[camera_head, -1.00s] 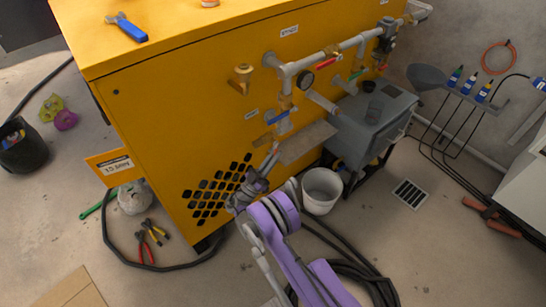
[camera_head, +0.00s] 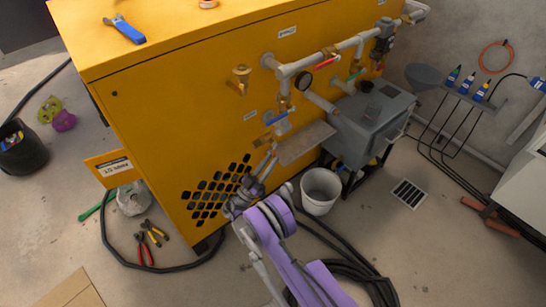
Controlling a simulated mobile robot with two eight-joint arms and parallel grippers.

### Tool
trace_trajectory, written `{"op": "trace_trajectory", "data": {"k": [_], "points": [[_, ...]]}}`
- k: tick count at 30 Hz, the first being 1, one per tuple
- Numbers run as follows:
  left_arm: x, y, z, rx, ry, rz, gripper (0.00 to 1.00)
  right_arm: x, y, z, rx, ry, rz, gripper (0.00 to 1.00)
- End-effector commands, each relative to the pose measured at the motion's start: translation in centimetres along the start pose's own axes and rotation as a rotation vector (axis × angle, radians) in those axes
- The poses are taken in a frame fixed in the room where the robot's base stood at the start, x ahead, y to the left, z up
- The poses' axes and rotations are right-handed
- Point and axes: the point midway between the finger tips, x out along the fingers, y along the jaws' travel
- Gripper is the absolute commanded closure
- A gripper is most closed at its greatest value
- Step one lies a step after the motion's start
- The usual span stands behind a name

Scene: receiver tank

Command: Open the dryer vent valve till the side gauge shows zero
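The yellow machine cabinet (camera_head: 160,110) carries grey pipework on its front. I cannot tell which valve is the dryer vent. My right gripper (camera_head: 271,155), on the purple arm, points up at the cabinet front just below that lever. Whether it touches anything or how far its fingers are apart is too small to tell. My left gripper is not in view.
A grey box unit (camera_head: 368,125) stands right of the pipes, and a flat grey plate (camera_head: 304,144) juts out right of my gripper. A white bucket (camera_head: 320,190) and black hose (camera_head: 350,272) lie close to my arm. Pliers (camera_head: 145,248) lie on the floor at left.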

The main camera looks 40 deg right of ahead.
Motion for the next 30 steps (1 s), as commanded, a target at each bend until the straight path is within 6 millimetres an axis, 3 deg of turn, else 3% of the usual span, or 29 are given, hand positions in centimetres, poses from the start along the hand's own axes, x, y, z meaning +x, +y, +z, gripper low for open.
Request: {"op": "trace_trajectory", "data": {"k": [6,12,18,30], "points": [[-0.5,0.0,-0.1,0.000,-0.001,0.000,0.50,-4.7,-0.1,-0.1,0.002,0.000,-0.003,0.78],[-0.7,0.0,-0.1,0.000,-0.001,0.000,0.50,-7.7,0.0,-0.1,0.001,0.000,-0.002,0.78],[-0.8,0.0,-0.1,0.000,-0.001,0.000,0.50,-8.9,0.0,-0.1,0.000,0.000,-0.001,0.78],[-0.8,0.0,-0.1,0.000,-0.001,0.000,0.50,-8.8,0.0,0.0,-0.001,0.000,-0.001,0.78]]}}
